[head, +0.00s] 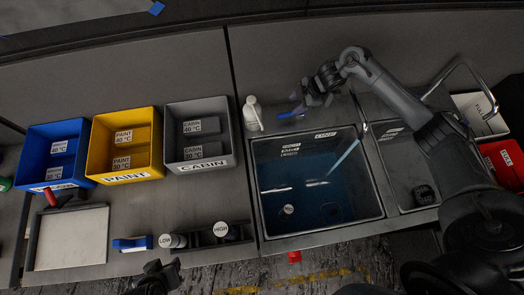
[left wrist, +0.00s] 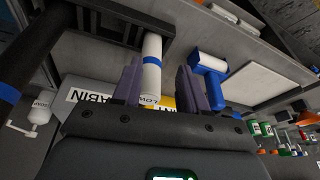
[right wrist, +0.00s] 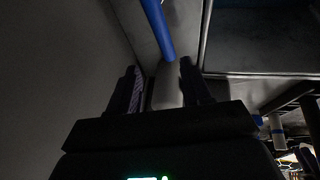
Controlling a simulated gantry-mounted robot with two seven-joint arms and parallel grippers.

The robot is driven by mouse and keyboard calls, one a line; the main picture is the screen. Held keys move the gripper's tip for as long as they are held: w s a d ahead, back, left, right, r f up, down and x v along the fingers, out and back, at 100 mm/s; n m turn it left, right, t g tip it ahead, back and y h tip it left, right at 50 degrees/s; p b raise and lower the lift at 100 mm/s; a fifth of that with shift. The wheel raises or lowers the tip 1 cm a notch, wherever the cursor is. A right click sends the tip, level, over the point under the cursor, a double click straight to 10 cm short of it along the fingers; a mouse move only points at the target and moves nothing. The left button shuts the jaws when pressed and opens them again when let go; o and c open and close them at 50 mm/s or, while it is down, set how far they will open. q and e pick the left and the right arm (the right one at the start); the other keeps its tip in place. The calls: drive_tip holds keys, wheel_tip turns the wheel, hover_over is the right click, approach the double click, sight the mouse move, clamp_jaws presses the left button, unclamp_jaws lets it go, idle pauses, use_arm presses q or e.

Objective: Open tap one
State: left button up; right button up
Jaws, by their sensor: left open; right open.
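A tap with a thin spout (head: 361,113) stands at the back of the left sink basin (head: 262,200). A pale blue streak, looking like running water (head: 345,158), slants from below the spout into the basin. A blue lever (head: 291,114) lies behind the basin's back left edge. My right gripper (head: 312,98) is just behind the lever. In the right wrist view, the lever (right wrist: 157,28) rises beyond the open fingers (right wrist: 165,85), and its grey base (right wrist: 168,90) shows between them; contact cannot be told. My left gripper (head: 158,272) is open and empty at the front left.
A white bottle (head: 253,114) stands left of the lever. Blue (head: 56,150), yellow (head: 124,140) and grey (head: 200,133) bins line the counter. A second tap (head: 458,68) and smaller basin are right, partly behind my right arm.

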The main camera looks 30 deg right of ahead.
drive_tip(key=s+a+f+g+y+p, duration=0.1)
drive_tip(key=s+a+f+p, duration=0.2)
drive_tip(key=s+a, duration=0.4)
drive_tip(key=s+a+f+y+p, duration=0.15)
drive_tip(key=s+a+f, duration=0.3)
drive_tip(key=a, duration=0.45)
drive_tip(key=s+a+r+m+t+p, duration=0.2)
drive_tip(key=s+a+r+m+p, duration=0.2)
drive_tip(key=s+a+r, duration=0.3)
drive_tip(key=a+r+h+p, duration=0.1)
drive_tip(key=a, duration=0.2)
drive_tip(key=shift+r+t, duration=0.3)
drive_tip(key=shift+r, duration=0.1)
drive_tip(key=shift+c, duration=0.5)
